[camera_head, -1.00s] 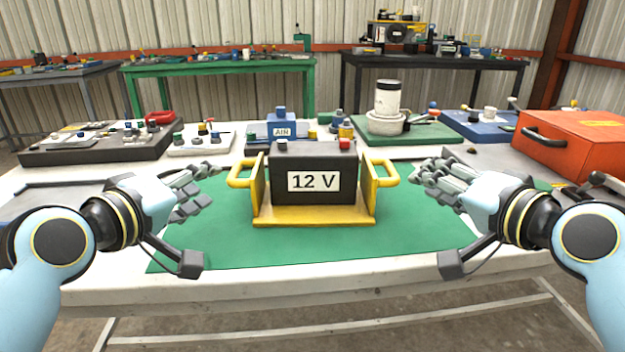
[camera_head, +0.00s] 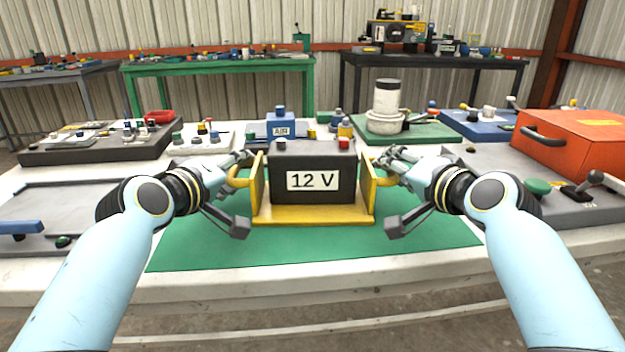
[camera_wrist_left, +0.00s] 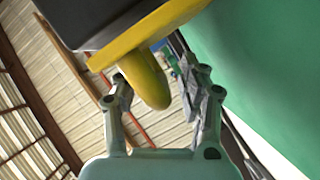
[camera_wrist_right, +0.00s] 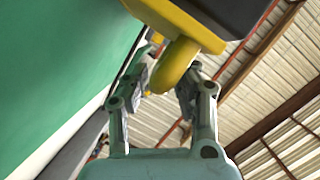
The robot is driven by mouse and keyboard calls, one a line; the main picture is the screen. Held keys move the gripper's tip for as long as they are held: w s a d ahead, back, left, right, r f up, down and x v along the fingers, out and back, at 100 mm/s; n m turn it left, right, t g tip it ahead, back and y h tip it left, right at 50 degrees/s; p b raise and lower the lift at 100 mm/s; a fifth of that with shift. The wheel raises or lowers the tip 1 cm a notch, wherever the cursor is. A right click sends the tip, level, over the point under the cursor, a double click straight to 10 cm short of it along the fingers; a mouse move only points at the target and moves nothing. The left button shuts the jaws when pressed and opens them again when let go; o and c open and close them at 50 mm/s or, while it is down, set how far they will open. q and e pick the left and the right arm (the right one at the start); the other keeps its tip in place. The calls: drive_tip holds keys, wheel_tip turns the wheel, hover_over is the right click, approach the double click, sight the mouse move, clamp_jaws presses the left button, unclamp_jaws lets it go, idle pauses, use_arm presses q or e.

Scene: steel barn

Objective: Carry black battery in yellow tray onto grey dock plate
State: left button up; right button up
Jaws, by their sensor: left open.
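The black battery (camera_head: 312,160), labelled 12 V, stands upright in the yellow tray (camera_head: 312,215) on the green mat. My left gripper (camera_head: 243,160) is at the tray's left handle (camera_head: 238,180); in the left wrist view its open fingers (camera_wrist_left: 160,85) stand either side of the yellow handle (camera_wrist_left: 150,80). My right gripper (camera_head: 390,158) is at the right handle; in the right wrist view its fingers (camera_wrist_right: 163,85) are apart around that handle (camera_wrist_right: 176,65). A grey plate (camera_head: 70,200) lies left of the mat and another grey panel (camera_head: 490,168) lies right. I cannot tell which is the dock plate.
An orange toolbox (camera_head: 575,150) stands at the far right, with a joystick (camera_head: 594,180) in front of it. Behind the tray are a blue block marked AIN (camera_head: 281,130) and a white canister (camera_head: 386,98). The front of the green mat (camera_head: 310,248) is clear.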

use_arm(q)
drive_tip(key=c, duration=0.6)
use_arm(e)
clamp_jaws()
use_arm(q)
clamp_jaws()
